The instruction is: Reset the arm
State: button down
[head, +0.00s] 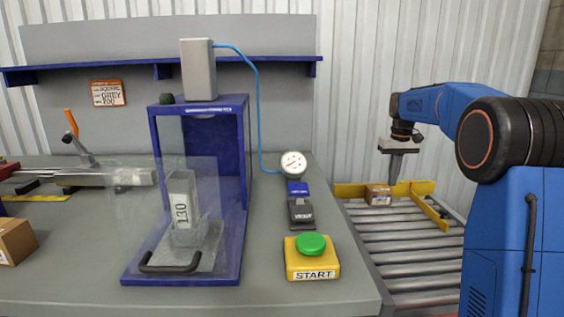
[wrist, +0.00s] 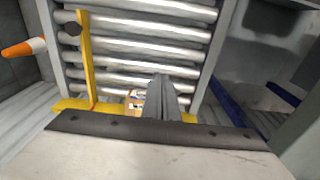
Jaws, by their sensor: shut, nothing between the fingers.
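My gripper (head: 394,182) hangs from my blue arm at the right of the head view, fingers pointing down. It is shut and empty. It is over the roller conveyor (head: 405,249), close to a small cardboard box (head: 378,194) in the picture. In the wrist view my shut fingers (wrist: 161,82) reach out over the rollers (wrist: 140,40) and partly hide the box (wrist: 134,98). I cannot tell the exact gap between the fingertips and the box.
Yellow guides (head: 430,210) edge the conveyor. The grey table (head: 350,285) at its left carries a blue press frame (head: 243,200) with a clear guard, a yellow START button box (head: 312,262), a gauge (head: 293,164) and another carton (head: 15,241). An orange-and-white cone (wrist: 24,47) shows in the wrist view.

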jog(key=s+a+r+t, duration=0.15)
jog(key=s+a, duration=0.25)
jog(key=s, duration=0.9)
jog(key=s+a+r+t, duration=0.15)
jog(key=s+a, duration=0.25)
jog(key=s, duration=0.8)
jog(key=s+a+f, duration=0.1)
jog(key=s+f, duration=0.3)
jog(key=s, duration=0.4)
jog(key=s+a+f, duration=0.1)
jog(key=s+f, duration=0.3)
jog(key=s, duration=0.4)
jog(key=s+a+f+t, duration=0.1)
jog(key=s+f, duration=0.3)
jog(key=s, duration=0.4)
jog(key=shift+f, duration=0.2)
